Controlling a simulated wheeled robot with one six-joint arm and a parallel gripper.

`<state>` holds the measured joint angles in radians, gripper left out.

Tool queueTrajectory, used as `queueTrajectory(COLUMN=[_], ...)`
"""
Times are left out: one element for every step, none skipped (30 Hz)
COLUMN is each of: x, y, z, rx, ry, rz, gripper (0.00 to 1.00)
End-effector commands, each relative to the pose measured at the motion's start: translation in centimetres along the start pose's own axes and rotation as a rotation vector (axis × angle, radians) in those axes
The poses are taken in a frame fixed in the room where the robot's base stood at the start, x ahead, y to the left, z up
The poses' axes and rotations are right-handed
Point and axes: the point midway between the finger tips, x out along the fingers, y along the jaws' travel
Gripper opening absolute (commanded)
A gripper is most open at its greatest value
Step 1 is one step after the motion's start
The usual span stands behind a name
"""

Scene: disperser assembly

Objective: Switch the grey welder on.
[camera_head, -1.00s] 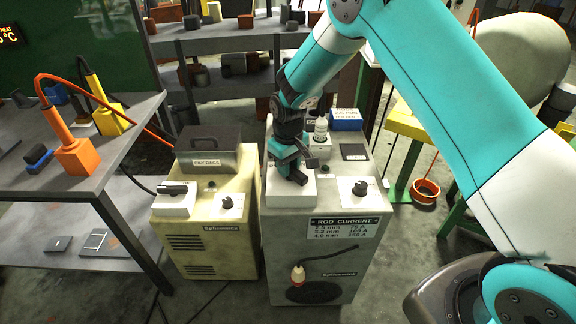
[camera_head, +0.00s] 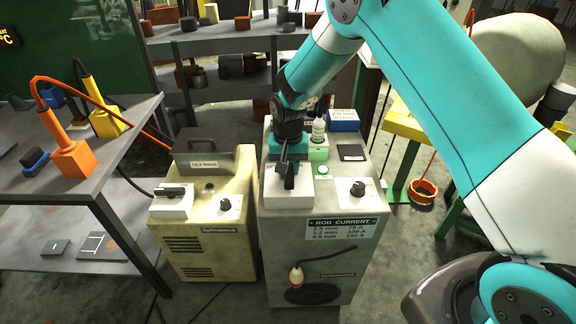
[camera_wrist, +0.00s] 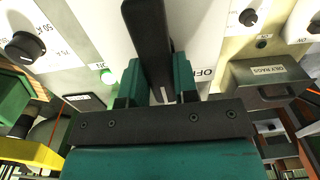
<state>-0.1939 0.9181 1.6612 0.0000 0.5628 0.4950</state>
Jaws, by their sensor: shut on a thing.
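The grey welder (camera_head: 280,240) stands in the middle of the head view, with a white switch box (camera_head: 300,190) on its top. My gripper (camera_head: 289,166) is over that box and shut on the black switch lever (camera_wrist: 150,40). In the wrist view the lever lies between the two teal fingers (camera_wrist: 158,85). The lever points front to back in the head view. A small lamp (camera_head: 323,171) beside the box glows green, and it also shows in the wrist view (camera_wrist: 109,77). An OFF label (camera_wrist: 205,73) shows beside the lever.
A black current knob (camera_head: 358,188) sits right of the switch box. A bottle (camera_head: 318,130) and a blue box (camera_head: 344,120) stand behind. The beige welder (camera_head: 205,240), with its own switch (camera_head: 172,191) and an oily rags box (camera_head: 203,150), is close on the left.

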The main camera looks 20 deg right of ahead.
Motion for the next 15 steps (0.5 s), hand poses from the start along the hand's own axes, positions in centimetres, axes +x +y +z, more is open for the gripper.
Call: queueTrajectory(x=[-0.1, -0.1, -0.1, -0.1, -0.1, -0.1, -0.1, -0.1, -0.1, -0.1, -0.1, -0.1, -0.1, -0.1, -0.1], y=[0.0, 0.01, 0.01, 0.01, 0.01, 0.02, 0.02, 0.02, 0.02, 0.02, 0.02, 0.02, 0.02, 0.02, 0.02], z=[-0.06, -0.06, -0.06, -0.06, -0.06, -0.07, -0.07, -0.07, -0.07, -0.07, -0.07, -0.07, -0.07, -0.07, -0.07], rx=[0.01, 0.016, 0.021, 0.024, 0.026, 0.028, 0.03, 0.031, 0.031, 0.031, 0.032, 0.032, 0.032, 0.032, 0.032], ry=[0.002, 0.002, 0.002, 0.002, 0.002, 0.002, 0.002, 0.002, 0.002, 0.002, 0.002, 0.002, 0.002, 0.002, 0.002], rz=[-0.001, -0.001, -0.001, -0.001, -0.001, -0.001, -0.001, -0.001, -0.001, -0.001, -0.001, -0.001, -0.001, -0.001, -0.001], gripper=[0.04, 0.04, 0.04, 0.04, 0.04, 0.04, 0.04, 0.04, 0.04, 0.04, 0.04, 0.04, 0.04, 0.04, 0.04])
